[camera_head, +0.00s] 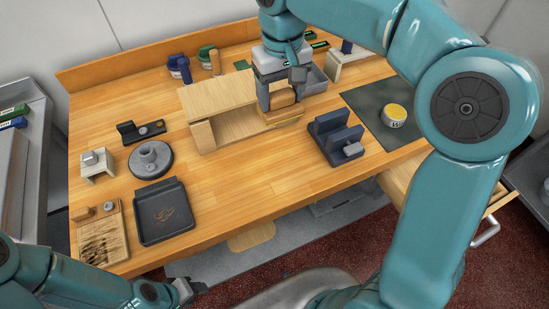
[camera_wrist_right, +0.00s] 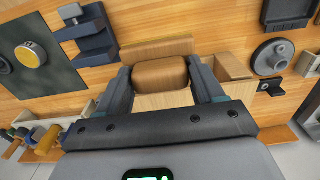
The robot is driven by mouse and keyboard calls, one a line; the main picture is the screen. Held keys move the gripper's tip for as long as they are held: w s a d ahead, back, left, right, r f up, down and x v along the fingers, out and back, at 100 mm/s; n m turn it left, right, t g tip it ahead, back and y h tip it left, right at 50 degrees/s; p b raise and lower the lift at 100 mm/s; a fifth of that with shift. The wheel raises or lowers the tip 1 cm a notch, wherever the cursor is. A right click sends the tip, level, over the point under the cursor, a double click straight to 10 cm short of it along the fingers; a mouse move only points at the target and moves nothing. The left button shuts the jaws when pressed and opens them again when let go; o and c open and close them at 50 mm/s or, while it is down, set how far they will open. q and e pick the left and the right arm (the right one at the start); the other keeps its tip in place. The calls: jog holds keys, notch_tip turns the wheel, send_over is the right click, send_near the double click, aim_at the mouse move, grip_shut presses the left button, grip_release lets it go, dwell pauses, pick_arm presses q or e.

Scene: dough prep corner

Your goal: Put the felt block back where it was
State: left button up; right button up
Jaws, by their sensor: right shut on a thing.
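A brown block with rounded edges, which looks like the felt block (camera_wrist_right: 160,75), is between the fingers of my right gripper (camera_head: 281,94). The right gripper is shut on it, and the wrist view shows a finger on each side of it. In the head view the fingers partly hide the block. It is at the right end of a light wooden box (camera_head: 217,94), by a flat wooden ledge (camera_head: 284,120). I cannot tell whether the block touches the ledge. My left gripper (camera_head: 188,291) is low at the table's front, away from the block; its jaws are unclear.
A dark slotted stand (camera_head: 335,138) and a dark mat (camera_head: 369,101) with a yellow-topped tin (camera_head: 394,115) are to the right. A round grey piece (camera_head: 151,159) and a black tray (camera_head: 164,212) are to the left. The table's front middle is clear.

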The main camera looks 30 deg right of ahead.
jog(key=f, duration=1.5)
jog(key=shift+s+d, duration=0.15)
jog(key=shift+s, duration=0.2)
notch_tip(320, 180, down, 4)
jog(key=shift+w+f, duration=0.15)
jog(key=shift+f, duration=0.1)
jog(key=shift+f, duration=0.15)
jog(key=o, duration=1.2)
jog(key=shift+c, duration=0.2)
